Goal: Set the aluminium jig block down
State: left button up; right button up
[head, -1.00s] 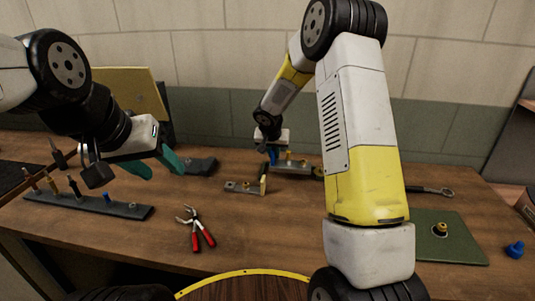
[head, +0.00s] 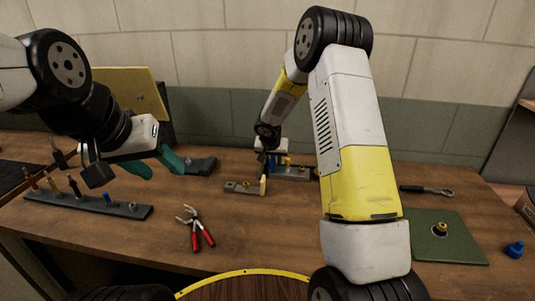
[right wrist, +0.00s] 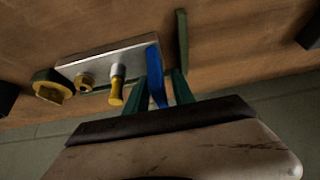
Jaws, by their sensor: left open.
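A silvery metal block (right wrist: 110,60), which looks like the aluminium jig block, carries a blue piece (right wrist: 157,75) at one end and yellow-and-metal fittings. It appears to lie on the wooden bench, and it also shows in the head view (head: 292,173), partly behind my right arm. My right gripper (right wrist: 168,78) has its green fingers beside the block's blue end; whether they grip anything is unclear. In the head view my right gripper (head: 264,168) is low over the bench at the back. My left gripper (head: 155,168) is open and empty above the bench at left.
A small grey bar with an upright plate (head: 243,187) lies left of the block. A dark peg rail (head: 90,205), red-handled pliers (head: 196,228), a green mat (head: 445,237), a wrench (head: 427,190) and a blue knob (head: 515,250) are around. The front middle is clear.

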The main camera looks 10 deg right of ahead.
jog(key=shift+r, duration=0.1)
jog(key=shift+r, duration=0.25)
jog(key=s+d+v, duration=0.1)
jog(key=d+v, duration=0.1)
jog(key=v, duration=0.8)
jog(key=s+d+f+v, duration=0.1)
jog(key=d+v, duration=0.1)
jog(key=v, duration=0.8)
jog(key=s+r+n+y, duration=0.2)
jog(key=s+r, duration=0.2)
jog(key=s, duration=0.9)
jog(key=s+r+n+y, duration=0.1)
jog(key=s+r, duration=0.3)
jog(key=s, duration=1)
jog(key=shift+r+n+y, duration=0.4)
